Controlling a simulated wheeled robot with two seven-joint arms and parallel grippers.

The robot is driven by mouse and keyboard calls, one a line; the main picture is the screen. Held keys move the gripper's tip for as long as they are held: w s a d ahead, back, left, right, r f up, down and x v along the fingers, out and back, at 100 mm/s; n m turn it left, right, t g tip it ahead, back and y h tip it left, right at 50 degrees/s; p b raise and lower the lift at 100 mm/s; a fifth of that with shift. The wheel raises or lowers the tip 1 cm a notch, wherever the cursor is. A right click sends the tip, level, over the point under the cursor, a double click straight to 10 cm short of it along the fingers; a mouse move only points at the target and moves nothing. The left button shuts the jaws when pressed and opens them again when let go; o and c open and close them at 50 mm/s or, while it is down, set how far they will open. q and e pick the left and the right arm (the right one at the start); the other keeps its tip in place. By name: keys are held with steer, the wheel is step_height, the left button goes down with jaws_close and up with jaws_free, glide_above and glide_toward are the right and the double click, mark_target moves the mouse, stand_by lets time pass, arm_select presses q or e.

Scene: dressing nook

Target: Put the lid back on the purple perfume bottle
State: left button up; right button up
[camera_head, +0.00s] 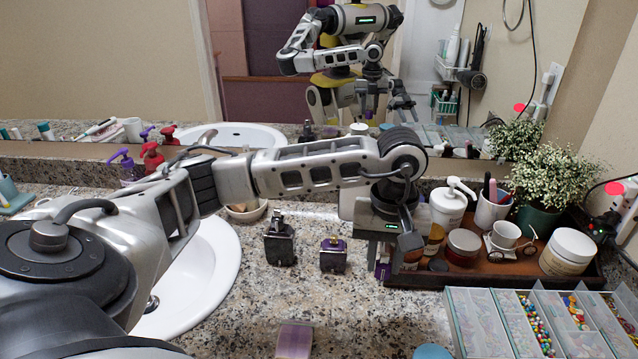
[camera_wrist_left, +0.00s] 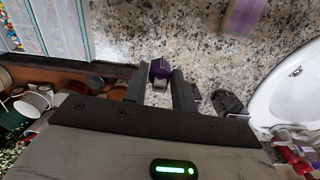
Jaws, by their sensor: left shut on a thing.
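The purple perfume bottle (camera_head: 333,260) stands upright on the granite counter with its gold nozzle bare on top. My left gripper (camera_head: 387,257) is shut, pointing down, to the right of the bottle and close to the wooden tray's left edge. In the left wrist view its fingers (camera_wrist_left: 159,92) close on a small purple block, which looks like the lid (camera_wrist_left: 160,70). The lid also shows in part below the fingers in the head view (camera_head: 383,271). In the wrist view a finger mostly hides the bottle. My right gripper is not in view.
A dark bottle (camera_head: 280,242) stands just left of the purple one. The wooden tray (camera_head: 425,281) holds jars, a pump bottle and a plant. A divided bead case (camera_head: 478,351) lies front right, a purple box (camera_head: 294,340) in front. The sink (camera_head: 222,275) is left.

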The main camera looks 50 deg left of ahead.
mark_target(335, 236)
arm_select(q)
steer(key=w+a+r+n+p, duration=0.1)
steer(key=a+n, duration=0.3)
steer(key=w+a+n+p, duration=0.1)
steer(key=a+n, duration=0.3)
steer(key=a, duration=0.1)
steer(key=w+a+r+n+p, duration=0.1)
steer(key=a+n+p, duration=0.1)
steer(key=a+n, duration=0.2)
steer(key=shift+a+r+n, duration=0.25)
steer(key=shift+r+n, duration=0.05)
steer(key=shift+r, duration=0.05)
steer(key=shift+a+f, duration=0.1)
steer(key=shift+a, duration=0.15)
steer(key=shift+f+n+b, duration=0.3)
steer(key=shift+f+b, duration=0.75)
steer(key=shift+f, duration=0.35)
steer(key=shift+f+b, duration=0.6)
steer(key=shift+f, duration=0.25)
steer(key=shift+f+b, duration=0.65)
steer(key=shift+f, duration=0.3)
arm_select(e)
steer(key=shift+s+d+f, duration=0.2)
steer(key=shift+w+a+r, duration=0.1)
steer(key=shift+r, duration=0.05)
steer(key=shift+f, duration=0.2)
arm_select(q)
steer(key=shift+f, duration=0.1)
